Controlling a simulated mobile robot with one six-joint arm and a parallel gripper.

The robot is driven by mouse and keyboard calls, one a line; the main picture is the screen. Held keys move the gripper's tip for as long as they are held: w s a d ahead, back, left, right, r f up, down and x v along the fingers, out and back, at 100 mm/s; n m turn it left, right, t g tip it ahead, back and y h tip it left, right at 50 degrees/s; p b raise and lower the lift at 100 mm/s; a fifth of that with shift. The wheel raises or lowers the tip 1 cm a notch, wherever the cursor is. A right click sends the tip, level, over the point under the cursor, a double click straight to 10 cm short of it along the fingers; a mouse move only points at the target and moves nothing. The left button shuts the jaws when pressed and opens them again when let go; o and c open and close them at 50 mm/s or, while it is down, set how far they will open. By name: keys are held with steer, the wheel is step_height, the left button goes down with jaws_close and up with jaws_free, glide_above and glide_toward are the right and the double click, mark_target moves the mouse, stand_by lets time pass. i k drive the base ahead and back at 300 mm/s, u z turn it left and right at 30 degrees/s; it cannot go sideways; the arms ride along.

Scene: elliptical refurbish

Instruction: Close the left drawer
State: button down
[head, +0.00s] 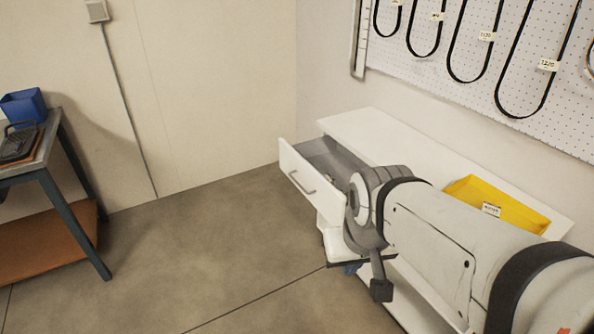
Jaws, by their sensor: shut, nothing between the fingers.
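The left drawer (296,168) of the white cabinet is pulled out, with its pale front and grey handle (302,184) facing left. Its grey inside shows behind the front. My gripper (381,290) is at the end of my arm, low in front of the cabinet, to the right of and below the drawer front in the picture. It looks shut and empty, apart from the drawer handle. My arm hides the right part of the drawer and much of the cabinet front.
The white cabinet top (372,128) runs along the wall and bears a yellow bin (482,196). A pegboard (480,62) with hanging black belts is above. A workbench (45,160) with a blue bin (24,106) stands at left. The floor between is clear.

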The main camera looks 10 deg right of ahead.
mark_target(304, 163)
steer(key=u, duration=0.5)
steer(key=i, duration=0.85)
steer(key=u, duration=0.05)
